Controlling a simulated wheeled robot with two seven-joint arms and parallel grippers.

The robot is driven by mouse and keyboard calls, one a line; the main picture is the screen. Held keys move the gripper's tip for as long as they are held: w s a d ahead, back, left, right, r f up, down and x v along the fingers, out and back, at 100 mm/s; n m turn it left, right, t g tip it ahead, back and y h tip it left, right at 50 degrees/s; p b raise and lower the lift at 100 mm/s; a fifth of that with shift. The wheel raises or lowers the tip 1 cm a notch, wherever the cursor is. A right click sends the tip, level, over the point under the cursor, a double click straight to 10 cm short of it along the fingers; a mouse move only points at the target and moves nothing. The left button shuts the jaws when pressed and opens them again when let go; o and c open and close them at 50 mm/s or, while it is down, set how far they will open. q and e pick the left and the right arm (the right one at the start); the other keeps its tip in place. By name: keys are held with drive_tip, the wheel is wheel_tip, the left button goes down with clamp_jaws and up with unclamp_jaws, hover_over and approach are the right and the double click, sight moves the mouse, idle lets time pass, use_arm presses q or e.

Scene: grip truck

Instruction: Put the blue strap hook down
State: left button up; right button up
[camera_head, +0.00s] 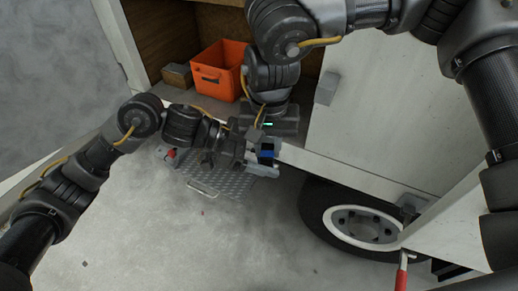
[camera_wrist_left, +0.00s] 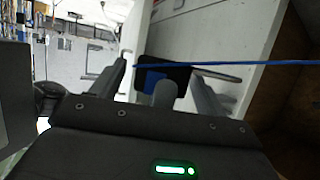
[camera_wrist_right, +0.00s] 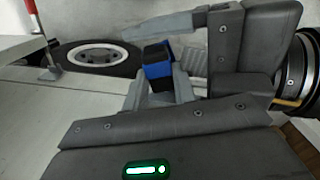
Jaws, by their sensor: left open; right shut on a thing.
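The blue strap hook (camera_head: 267,153), a small black and blue piece, is above the grey tread-plate step below the truck's opening. My right gripper (camera_head: 263,141) comes down from above and is shut on it. In the right wrist view the hook (camera_wrist_right: 157,70) is upright by the grey fingers. My left gripper (camera_head: 252,160) is open, close to the hook from the left. In the left wrist view the hook's black and blue body (camera_wrist_left: 152,77) lies beyond and between the spread fingers; contact cannot be told. A taut blue strap (camera_wrist_left: 255,63) runs right across that view.
An orange crate (camera_head: 218,70) and a small box (camera_head: 177,77) stand inside the truck's opening. The tread-plate step (camera_head: 225,183) is below the grippers. A wheel (camera_head: 360,226) and a red-handled lever (camera_head: 402,274) are at lower right. The concrete floor is clear at lower middle.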

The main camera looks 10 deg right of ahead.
sight(268, 150)
use_arm(q)
drive_tip(key=c, duration=1.1)
drive_tip(key=shift+c, duration=0.5)
use_arm(e)
drive_tip(key=o, duration=1.1)
drive_tip(key=shift+a, duration=0.1)
wheel_tip(268, 150, up, 12)
